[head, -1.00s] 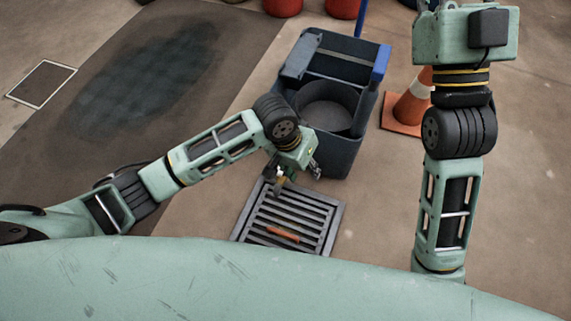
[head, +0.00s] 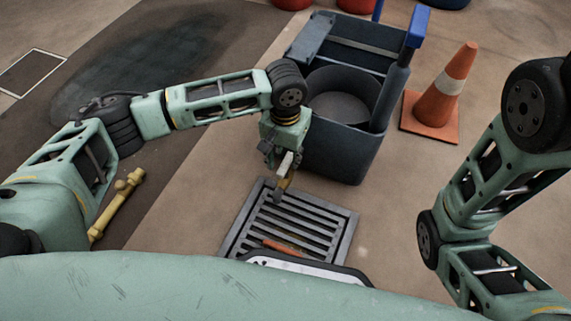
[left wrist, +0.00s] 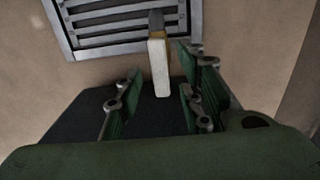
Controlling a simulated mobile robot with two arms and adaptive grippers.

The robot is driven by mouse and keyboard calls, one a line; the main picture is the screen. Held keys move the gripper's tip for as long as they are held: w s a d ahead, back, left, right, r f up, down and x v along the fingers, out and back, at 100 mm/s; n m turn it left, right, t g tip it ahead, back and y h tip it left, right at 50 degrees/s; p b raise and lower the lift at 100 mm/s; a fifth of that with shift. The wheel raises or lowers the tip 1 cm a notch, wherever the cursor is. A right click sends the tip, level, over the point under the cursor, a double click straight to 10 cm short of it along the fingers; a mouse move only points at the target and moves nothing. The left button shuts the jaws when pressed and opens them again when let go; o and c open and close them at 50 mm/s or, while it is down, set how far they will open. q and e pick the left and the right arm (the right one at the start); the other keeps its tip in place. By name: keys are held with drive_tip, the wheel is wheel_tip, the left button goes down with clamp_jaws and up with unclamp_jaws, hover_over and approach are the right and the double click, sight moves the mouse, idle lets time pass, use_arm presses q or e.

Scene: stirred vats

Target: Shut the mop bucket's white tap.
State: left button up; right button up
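The dark blue mop bucket (head: 333,157) stands on the floor at the centre of the head view. Its white tap (head: 286,162) sticks out low at the front, with a brass spout (head: 284,184) over the floor grate. In the left wrist view the white lever (left wrist: 158,67) lies in line with the spout. My left gripper (head: 275,163) points down beside the tap. In the left wrist view my left gripper (left wrist: 158,80) is open, a finger on each side of the lever with gaps. Contact does not show. My right gripper is out of view.
The metal floor grate (head: 232,240) has an orange bar (head: 283,247) on it. A traffic cone (head: 440,90) stands right of the bucket. A yellow pipe-like piece (head: 118,205) lies at left on the dark mat (head: 190,35). Floor between grate and cone is clear.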

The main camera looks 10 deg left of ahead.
use_arm(q)
drive_tip(key=shift+f+b, duration=0.45)
drive_tip(key=shift+f, duration=0.5)
clamp_jaws()
